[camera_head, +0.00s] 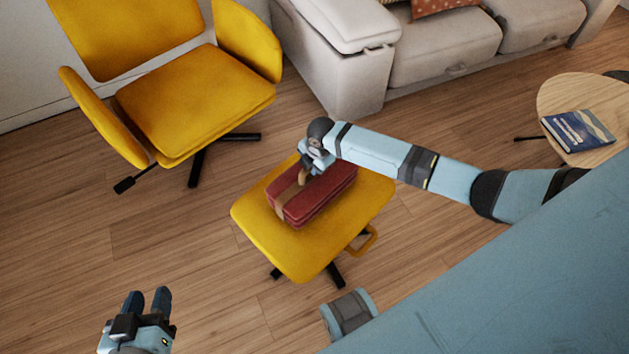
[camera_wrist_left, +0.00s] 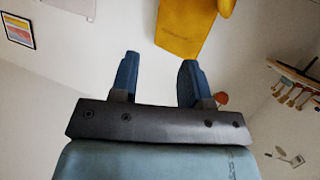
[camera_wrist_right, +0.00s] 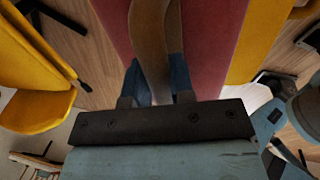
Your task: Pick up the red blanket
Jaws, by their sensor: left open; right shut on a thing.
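The red blanket (camera_head: 325,196) is folded into a block with a tan strap (camera_head: 288,196) around it. It lies on the yellow footstool (camera_head: 290,249). My right gripper (camera_head: 305,174) is above the blanket and shut on the strap. In the right wrist view the strap (camera_wrist_right: 150,40) runs between the fingers (camera_wrist_right: 158,82), with the red blanket (camera_wrist_right: 210,45) behind it. My left gripper (camera_head: 148,300) is open and empty at the lower left, away from the footstool. Its two fingers (camera_wrist_left: 157,80) stand apart in the left wrist view.
A yellow armchair (camera_head: 195,100) stands behind the footstool at the left. A light sofa (camera_head: 440,48) is at the back. A round wooden table (camera_head: 570,95) with a blue book (camera_head: 578,131) is at the right. The wood floor at the left is clear.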

